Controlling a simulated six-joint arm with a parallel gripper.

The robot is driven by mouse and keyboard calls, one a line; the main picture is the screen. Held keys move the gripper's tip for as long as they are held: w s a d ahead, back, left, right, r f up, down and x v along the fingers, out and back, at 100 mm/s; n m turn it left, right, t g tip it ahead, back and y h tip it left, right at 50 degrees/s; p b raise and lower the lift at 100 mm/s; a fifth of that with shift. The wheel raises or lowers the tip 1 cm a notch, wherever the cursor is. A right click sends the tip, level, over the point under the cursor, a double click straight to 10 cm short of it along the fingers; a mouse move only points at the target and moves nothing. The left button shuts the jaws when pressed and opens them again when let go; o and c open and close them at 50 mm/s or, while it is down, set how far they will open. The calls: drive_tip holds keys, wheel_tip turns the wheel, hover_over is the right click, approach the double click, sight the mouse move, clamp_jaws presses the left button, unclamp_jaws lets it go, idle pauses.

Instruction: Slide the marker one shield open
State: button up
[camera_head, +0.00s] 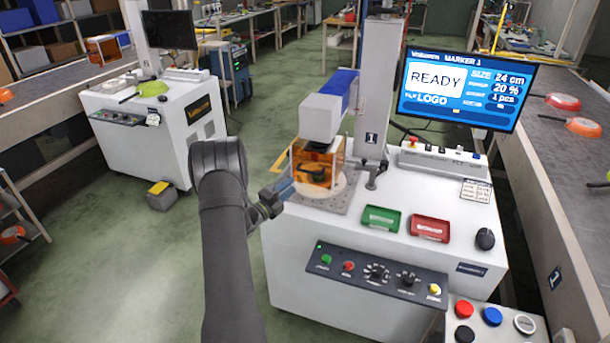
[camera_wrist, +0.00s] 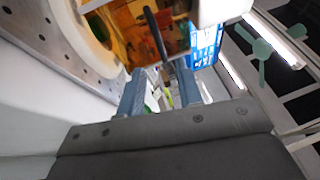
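The marker one shield (camera_head: 330,152) is an orange see-through box under the white and blue marking head (camera_head: 322,118). It stands around a pan with a dark handle, on the round pale plate of the marker. My gripper (camera_head: 284,188) is at the shield's left side, low and close to it. In the wrist view the shield (camera_wrist: 118,28) fills the top middle, with a dark bar (camera_wrist: 155,32) in front of it. My gripper's blue fingers (camera_wrist: 160,82) stand apart, with the bar's lower end near the right finger. I cannot tell whether they touch.
The marker's screen (camera_head: 462,88) reads READY. A button panel (camera_head: 375,272) is on the front. A conveyor (camera_head: 560,150) runs along the right.

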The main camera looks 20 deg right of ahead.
sight(307, 172)
drive_tip(key=x, duration=0.8)
drive_tip(key=shift+d, duration=0.3)
drive_tip(key=shift+w, duration=0.15)
clamp_jaws()
